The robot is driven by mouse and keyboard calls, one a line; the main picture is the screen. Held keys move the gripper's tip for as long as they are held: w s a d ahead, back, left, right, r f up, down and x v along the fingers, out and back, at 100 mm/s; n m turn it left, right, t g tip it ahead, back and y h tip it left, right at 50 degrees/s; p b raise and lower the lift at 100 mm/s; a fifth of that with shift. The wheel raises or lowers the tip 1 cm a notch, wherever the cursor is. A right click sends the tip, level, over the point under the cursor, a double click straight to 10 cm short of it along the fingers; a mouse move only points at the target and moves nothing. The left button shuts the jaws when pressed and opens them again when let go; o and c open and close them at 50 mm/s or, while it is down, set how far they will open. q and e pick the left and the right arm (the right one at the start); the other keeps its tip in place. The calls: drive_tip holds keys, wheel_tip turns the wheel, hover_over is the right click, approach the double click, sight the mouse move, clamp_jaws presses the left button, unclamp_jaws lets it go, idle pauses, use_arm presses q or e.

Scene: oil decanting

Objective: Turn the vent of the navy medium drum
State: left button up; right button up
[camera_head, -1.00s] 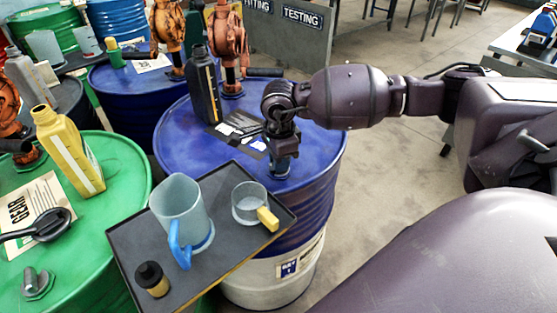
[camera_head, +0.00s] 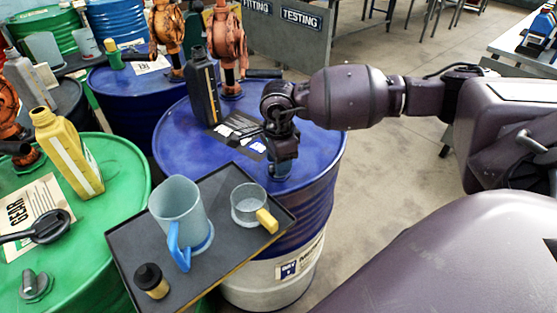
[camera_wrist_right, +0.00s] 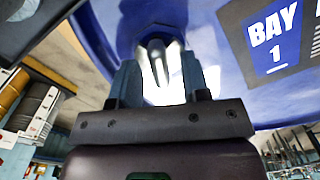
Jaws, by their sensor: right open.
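The navy medium drum (camera_head: 315,165) stands in the middle of the head view, with a blue top and a white lower band. My right gripper (camera_head: 277,172) points down at the right side of its top. In the right wrist view the open right gripper (camera_wrist_right: 160,80) has one finger on each side of a shiny metal vent (camera_wrist_right: 157,60) on the blue drum top. I cannot tell whether the fingers touch it. The vent is mostly hidden by the gripper in the head view. My left gripper is not in view.
A tray (camera_head: 225,272) with a blue-handled jug (camera_head: 180,208), a clear cup (camera_head: 248,203) and a black-capped jar (camera_head: 151,281) overlaps the drum's front left. A dark bottle (camera_head: 203,90) and an orange pump (camera_head: 228,42) stand at its back. A green drum (camera_head: 105,235) is on the left.

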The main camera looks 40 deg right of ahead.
wheel_tip(320, 180, up, 11)
drive_tip(key=shift+f+p, duration=0.2)
drive_tip(key=shift+p, duration=0.15)
idle(0.6)
